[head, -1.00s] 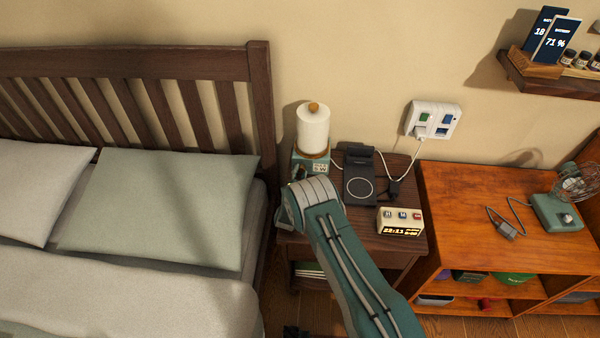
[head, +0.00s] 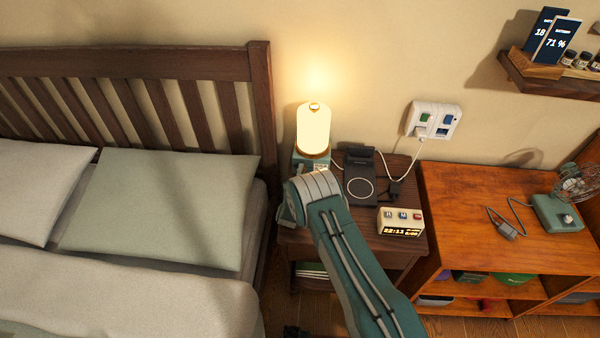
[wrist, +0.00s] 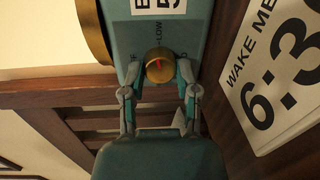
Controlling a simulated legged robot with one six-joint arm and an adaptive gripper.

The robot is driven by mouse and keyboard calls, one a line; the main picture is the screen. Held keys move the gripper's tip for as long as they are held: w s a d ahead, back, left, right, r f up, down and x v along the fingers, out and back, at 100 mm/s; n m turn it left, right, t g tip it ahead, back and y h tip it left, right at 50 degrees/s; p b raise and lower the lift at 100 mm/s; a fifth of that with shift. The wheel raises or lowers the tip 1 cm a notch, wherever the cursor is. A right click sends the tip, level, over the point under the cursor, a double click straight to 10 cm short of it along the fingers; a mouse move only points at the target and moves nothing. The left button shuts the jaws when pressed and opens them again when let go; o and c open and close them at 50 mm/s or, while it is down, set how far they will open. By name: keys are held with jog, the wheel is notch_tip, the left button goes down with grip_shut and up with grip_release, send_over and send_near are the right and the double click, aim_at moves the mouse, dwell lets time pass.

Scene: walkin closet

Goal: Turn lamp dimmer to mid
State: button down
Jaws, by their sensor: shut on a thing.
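The lamp (head: 313,130) stands on the nightstand against the wall, and its shade glows warm yellow. Its teal base (wrist: 168,30) fills the top of the wrist view. The round brass dimmer knob (wrist: 160,66) with a red pointer mark sits on the base's face; a "LOW" label shows beside it, and other lettering is partly cut off or covered. My gripper (wrist: 159,76) is shut on the knob, one finger on each side. In the head view my arm hides the gripper and the knob.
A white card (wrist: 280,75) is close right of my gripper in the wrist view. The bed (head: 150,210) is at left.

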jog(key=m, duration=0.3)
jog(key=shift+d+f, duration=0.15)
jog(key=shift+d, duration=0.1)
jog(key=shift+s+m+y, duration=0.1)
jog(key=shift+m+y, duration=0.2)
jog(key=shift+m, duration=0.1)
jog(key=shift+d+f, duration=0.1)
jog(key=shift+f, duration=0.05)
jog(key=shift+c, duration=1.8)
grip_release()
jog(key=shift+a+r, duration=0.2)
jog(key=shift+s, duration=0.25)
jog(key=s, duration=0.7)
jog(key=s+a+r, duration=0.1)
jog(key=s, duration=0.3)
jog(key=shift+s, duration=0.1)
